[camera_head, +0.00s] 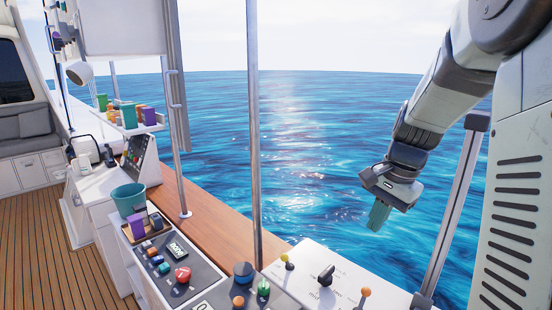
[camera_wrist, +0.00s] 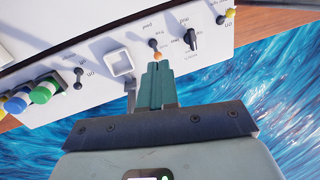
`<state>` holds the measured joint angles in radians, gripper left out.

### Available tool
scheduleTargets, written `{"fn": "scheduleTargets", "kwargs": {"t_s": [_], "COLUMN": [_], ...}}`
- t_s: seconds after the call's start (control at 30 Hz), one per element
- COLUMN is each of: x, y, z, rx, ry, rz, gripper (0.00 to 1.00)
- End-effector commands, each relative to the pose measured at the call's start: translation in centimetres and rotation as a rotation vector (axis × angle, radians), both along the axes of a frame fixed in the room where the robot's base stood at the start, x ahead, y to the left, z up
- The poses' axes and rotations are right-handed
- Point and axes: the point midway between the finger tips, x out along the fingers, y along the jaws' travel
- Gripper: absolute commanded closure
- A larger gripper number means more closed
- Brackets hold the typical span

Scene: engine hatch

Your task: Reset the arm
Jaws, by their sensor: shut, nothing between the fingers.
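My gripper (camera_head: 379,215) hangs at the right in the head view, pointing down over the water beyond the boat's edge. Its teal fingers are together and empty; they also show in the wrist view (camera_wrist: 155,68). My arm is bent, coming down from the upper right. In the wrist view the fingertips appear just below an orange-knobbed lever (camera_wrist: 155,44) on the white panel (camera_wrist: 110,58). In the head view the gripper is clear of the panel and touches nothing.
The white panel (camera_head: 345,291) carries a black switch (camera_head: 326,275) and levers with yellow (camera_head: 284,257) and orange (camera_head: 365,292) knobs. Metal posts (camera_head: 254,130) rise along the wooden ledge (camera_head: 215,215). A teal bucket (camera_head: 129,198) and button consoles stand at left. Open water surrounds the gripper.

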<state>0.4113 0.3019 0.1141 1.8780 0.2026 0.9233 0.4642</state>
Motion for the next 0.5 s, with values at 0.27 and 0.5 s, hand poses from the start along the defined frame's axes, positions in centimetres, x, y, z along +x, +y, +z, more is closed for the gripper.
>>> {"fn": "scheduleTargets", "kwargs": {"t_s": [0.27, 0.5], "x": [-8.8, -17.2], "y": [6.4, 9.4], "z": [8.3, 11.0], "rx": [-0.188, -0.309], "ry": [-0.182, -0.343], "rz": [0.348, 0.616], "gripper": [1.00, 1.00]}}
